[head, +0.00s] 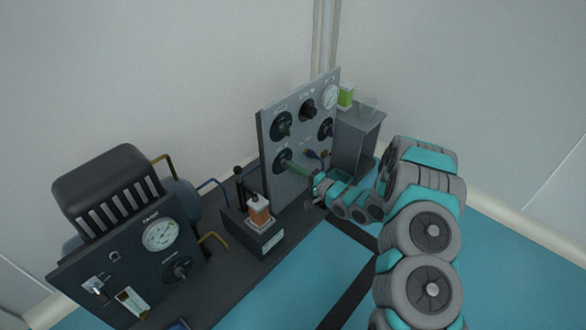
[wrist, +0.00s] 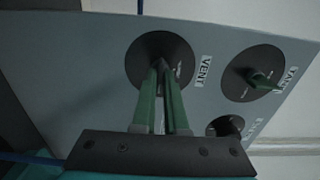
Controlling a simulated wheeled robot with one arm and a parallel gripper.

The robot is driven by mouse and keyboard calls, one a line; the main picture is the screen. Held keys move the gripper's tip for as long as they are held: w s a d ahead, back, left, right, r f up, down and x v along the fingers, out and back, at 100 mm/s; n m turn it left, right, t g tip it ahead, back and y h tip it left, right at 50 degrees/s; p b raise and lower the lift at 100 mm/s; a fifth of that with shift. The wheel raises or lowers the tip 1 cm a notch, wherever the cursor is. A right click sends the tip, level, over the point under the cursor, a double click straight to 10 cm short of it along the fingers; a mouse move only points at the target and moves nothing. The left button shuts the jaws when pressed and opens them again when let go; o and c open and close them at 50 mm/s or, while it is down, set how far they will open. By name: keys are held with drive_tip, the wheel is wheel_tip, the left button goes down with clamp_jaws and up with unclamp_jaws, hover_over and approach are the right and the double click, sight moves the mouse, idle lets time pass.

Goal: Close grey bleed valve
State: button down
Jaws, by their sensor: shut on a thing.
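The grey valve (wrist: 160,48) sits on a dark round plate beside a VENT label on the upright panel (wrist: 70,55). In the head view it is the lower-left valve (head: 280,155) of the panel. My gripper (wrist: 164,72) has its two green fingers closed together on the valve's small knob. The fingers hide most of the knob, so its turn angle cannot be read. In the head view my gripper (head: 290,166) reaches the panel from the right and touches this valve.
A green-knobbed valve (wrist: 262,79) labelled TANK and another dark valve (wrist: 225,127) are close by. A gauge (head: 330,96) is on the panel's upper right. A grey cabinet (head: 356,145) stands behind.

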idle(0.3)
drive_tip(key=shift+f+n+b, duration=0.1)
drive_tip(key=shift+n+b, duration=1.8)
drive_tip(key=shift+n, duration=7)
drive_tip(key=c, duration=1)
unclamp_jaws()
drive_tip(key=shift+o, duration=0.2)
drive_tip(key=shift+d, duration=0.1)
drive_tip(key=v, duration=0.7)
drive_tip(key=shift+s+d, duration=0.25)
